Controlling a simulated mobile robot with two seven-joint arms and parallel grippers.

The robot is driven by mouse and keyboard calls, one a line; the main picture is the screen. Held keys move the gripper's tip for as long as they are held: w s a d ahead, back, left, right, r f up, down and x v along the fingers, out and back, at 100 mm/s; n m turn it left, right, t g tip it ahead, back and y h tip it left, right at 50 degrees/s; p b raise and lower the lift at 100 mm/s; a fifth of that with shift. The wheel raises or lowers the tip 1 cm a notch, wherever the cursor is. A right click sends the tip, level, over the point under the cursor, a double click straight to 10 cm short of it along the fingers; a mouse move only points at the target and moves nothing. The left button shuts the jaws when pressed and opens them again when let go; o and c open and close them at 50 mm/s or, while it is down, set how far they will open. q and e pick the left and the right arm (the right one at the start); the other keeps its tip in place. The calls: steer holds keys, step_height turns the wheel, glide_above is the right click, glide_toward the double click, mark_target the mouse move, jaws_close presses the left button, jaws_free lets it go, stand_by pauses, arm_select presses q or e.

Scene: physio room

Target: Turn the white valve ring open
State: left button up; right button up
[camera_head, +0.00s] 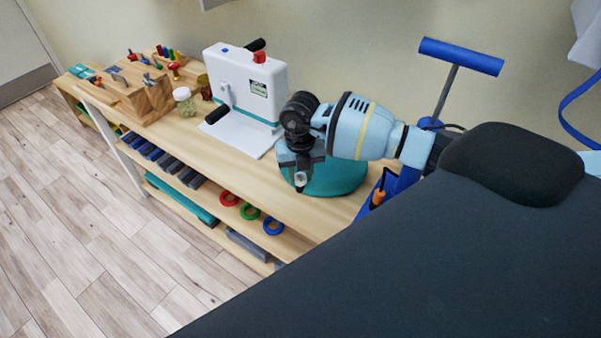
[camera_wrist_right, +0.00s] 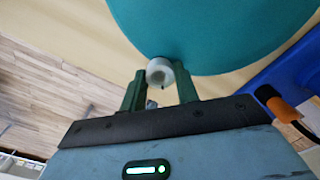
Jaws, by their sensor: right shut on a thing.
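The white valve ring (camera_wrist_right: 159,71) sits at the edge of a teal round cushion (camera_wrist_right: 215,30) in the right wrist view. In the head view the ring (camera_head: 300,178) shows small at the front of the teal cushion (camera_head: 340,178). My right gripper (camera_head: 297,172) is at the ring, and in the right wrist view its two fingers (camera_wrist_right: 160,85) stand on either side of it, shut on it. The ring's opening and how far it is turned are too small to tell. My left gripper is in neither view.
The cushion lies on a wooden shelf bench (camera_head: 200,135). A white device with a black-handled crank (camera_head: 245,85) stands left of my right gripper. A dark treatment table (camera_head: 420,270) fills the lower right. A blue T-handled pump (camera_head: 460,56) stands behind my right arm.

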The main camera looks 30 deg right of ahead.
stand_by(0.5)
steer(key=o, duration=1)
